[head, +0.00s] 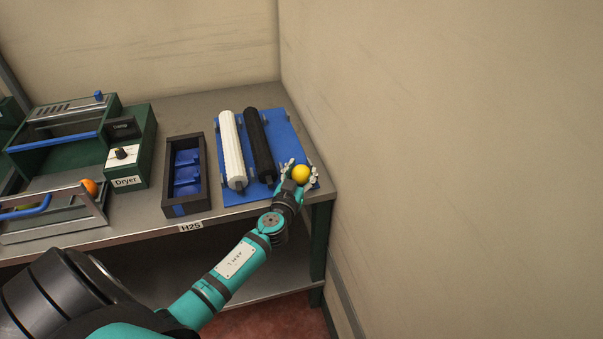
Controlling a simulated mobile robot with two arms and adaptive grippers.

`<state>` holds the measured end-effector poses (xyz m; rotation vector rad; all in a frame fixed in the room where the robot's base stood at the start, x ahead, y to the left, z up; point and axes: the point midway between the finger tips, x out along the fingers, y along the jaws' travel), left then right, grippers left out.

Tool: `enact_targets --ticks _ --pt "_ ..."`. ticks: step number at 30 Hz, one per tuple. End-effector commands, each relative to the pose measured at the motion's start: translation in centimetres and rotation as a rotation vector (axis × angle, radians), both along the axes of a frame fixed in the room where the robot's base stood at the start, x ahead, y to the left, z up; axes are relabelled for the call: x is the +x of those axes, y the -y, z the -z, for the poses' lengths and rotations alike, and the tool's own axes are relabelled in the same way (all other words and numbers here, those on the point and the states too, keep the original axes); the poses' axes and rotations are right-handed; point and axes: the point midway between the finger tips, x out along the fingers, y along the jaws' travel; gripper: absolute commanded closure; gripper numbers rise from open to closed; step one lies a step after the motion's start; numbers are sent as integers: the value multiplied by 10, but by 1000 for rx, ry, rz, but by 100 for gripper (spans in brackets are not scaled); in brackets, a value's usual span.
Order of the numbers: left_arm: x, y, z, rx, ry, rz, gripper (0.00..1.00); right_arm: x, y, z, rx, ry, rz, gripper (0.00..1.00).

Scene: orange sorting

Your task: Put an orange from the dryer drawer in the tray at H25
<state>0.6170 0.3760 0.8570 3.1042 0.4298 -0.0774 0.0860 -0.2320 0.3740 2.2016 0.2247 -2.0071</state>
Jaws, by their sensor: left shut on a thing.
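My left gripper (298,183) is shut on a round yellow fruit (301,173). It holds the fruit over the front right corner of the blue board, near the table's right end. The dark tray (169,190) with blue compartments stands behind the H25 label (190,226); no fruit shows in it. The tray is to the left of the gripper. The dryer drawer (70,236) is open at the left, with an orange (89,187) at its right side. A greenish fruit partly shows at its left. My right gripper is not in view.
The green dryer (129,160) stands left of the tray. A white roller (231,150) and a black roller (259,145) lie on the blue board (285,130), between tray and gripper. A wall (450,150) rises close to the right of the table.

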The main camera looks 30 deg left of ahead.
Motion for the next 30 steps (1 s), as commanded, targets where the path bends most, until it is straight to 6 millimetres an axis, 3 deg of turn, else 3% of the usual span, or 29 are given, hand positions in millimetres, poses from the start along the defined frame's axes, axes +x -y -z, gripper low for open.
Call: enact_targets --ticks 5,13,15,24,30 --pt "0 0 -8 -1 1 0 90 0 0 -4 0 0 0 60" --pt "-1 0 -41 0 2 1 90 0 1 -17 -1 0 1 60" --pt "-18 5 -34 -2 -3 2 90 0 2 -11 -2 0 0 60" --pt "-98 24 -40 -4 -2 -1 90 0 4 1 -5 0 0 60" --pt "-136 33 -46 -1 -1 -1 90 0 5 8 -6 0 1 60"
